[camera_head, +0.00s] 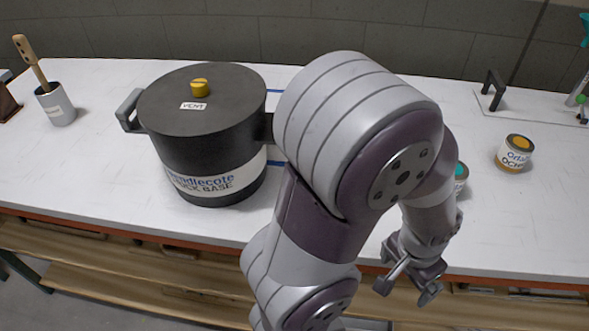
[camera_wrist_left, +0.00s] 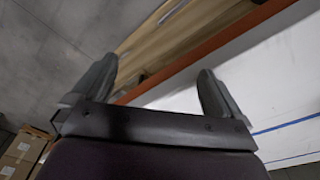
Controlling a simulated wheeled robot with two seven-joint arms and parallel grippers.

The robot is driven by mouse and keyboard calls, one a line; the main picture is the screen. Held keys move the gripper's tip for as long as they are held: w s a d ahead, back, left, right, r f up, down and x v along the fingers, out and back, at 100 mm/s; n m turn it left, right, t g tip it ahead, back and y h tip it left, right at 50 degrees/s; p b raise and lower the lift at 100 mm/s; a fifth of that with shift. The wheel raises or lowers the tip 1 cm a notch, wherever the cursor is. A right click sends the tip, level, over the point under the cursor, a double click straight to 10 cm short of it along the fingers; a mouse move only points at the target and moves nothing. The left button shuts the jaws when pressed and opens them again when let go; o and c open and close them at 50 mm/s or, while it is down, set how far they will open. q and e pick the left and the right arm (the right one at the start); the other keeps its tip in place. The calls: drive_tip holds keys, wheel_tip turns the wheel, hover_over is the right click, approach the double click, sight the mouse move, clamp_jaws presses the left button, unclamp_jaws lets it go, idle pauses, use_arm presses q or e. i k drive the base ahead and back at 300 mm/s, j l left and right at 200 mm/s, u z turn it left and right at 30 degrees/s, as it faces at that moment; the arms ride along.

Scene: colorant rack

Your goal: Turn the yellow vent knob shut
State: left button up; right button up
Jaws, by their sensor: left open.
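The yellow vent knob (camera_head: 200,87) sits on the dark lid of a large black pot (camera_head: 205,150), beside a white label reading VENT. A dark slot line shows across the knob. My left gripper (camera_head: 408,286) is at the front edge of the table, low and to the right of the pot, well away from the knob. Its jaws are open and empty. In the left wrist view, the two fingers (camera_wrist_left: 150,88) stand wide apart with the table edge beyond them. The knob is not in the wrist view. My right gripper is in neither view.
The white table (camera_head: 90,165) has free room left of the pot. A grey cup with a wooden-handled tool (camera_head: 58,105) stands at the far left. An ochre can (camera_head: 515,153) stands at the right. My arm partly hides a teal-topped can (camera_head: 461,176). Cardboard boxes (camera_wrist_left: 18,150) show beyond.

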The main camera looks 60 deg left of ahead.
sight(200, 87)
drive_tip(key=l+u, duration=0.65)
drive_tip(key=j+u, duration=0.15)
drive_tip(key=u, duration=0.25)
drive_tip(key=i+j+u, duration=0.1)
drive_tip(key=u, duration=0.3)
drive_tip(key=i+j+u, duration=0.1)
drive_tip(key=u, duration=0.3)
drive_tip(key=j+u, duration=0.1)
drive_tip(key=u, duration=0.3)
drive_tip(key=i+u, duration=0.15)
drive_tip(key=u, duration=0.25)
